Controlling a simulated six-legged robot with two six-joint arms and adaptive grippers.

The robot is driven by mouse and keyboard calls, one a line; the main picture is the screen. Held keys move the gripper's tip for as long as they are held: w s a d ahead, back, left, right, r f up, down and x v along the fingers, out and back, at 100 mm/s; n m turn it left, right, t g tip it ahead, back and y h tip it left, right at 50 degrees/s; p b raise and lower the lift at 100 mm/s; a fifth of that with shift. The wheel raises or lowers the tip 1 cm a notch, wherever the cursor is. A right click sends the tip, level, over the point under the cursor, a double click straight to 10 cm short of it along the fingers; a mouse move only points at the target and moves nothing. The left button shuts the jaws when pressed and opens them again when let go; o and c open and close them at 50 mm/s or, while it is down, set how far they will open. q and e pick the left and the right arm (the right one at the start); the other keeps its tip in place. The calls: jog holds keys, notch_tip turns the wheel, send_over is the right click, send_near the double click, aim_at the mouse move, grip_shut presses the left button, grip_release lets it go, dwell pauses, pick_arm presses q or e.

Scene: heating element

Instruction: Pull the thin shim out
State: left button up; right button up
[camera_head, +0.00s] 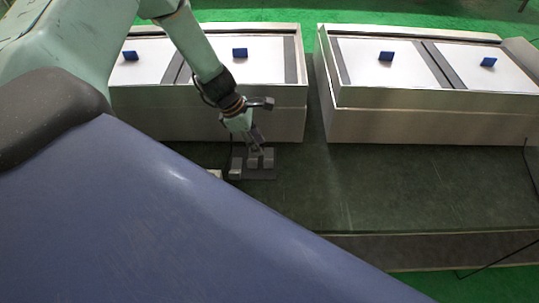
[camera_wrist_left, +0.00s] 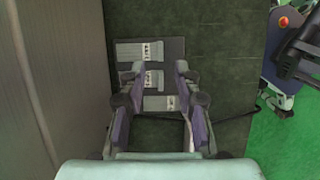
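Several small grey blocks (camera_head: 253,162) stand on a dark flat plate (camera_head: 262,175) on the dark green work surface. In the left wrist view the plate (camera_wrist_left: 176,50) carries light grey blocks with small dark markings: one at the far left (camera_wrist_left: 128,54), one in the middle (camera_wrist_left: 153,80) and one nearest (camera_wrist_left: 160,103). I cannot tell which piece is the thin shim. My left gripper (camera_head: 257,150) points down over the blocks. In the wrist view its fingers (camera_wrist_left: 157,72) are apart, on either side of the middle block; contact cannot be told. My right gripper is not in view.
Two metal-sided boxes with white tops stand behind, one left (camera_head: 220,98) and one right (camera_head: 420,125), each bearing small blue blocks. The surface (camera_head: 400,190) right of the plate is clear. A dark cable (camera_head: 530,165) hangs at the right.

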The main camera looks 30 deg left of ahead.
aim_at(268, 161)
pick_arm(q)
jog(key=b+x, duration=0.3)
jog(key=x, duration=0.3)
jog(key=shift+s+f+b, duration=0.1)
jog(key=shift+f+b, duration=0.2)
jog(key=shift+d+f, duration=0.1)
jog(key=shift+f, duration=0.2)
jog(key=shift+f+b, duration=0.3)
jog(key=shift+f, duration=0.1)
jog(key=shift+d, duration=0.1)
grip_shut()
jog(key=shift+r, duration=0.1)
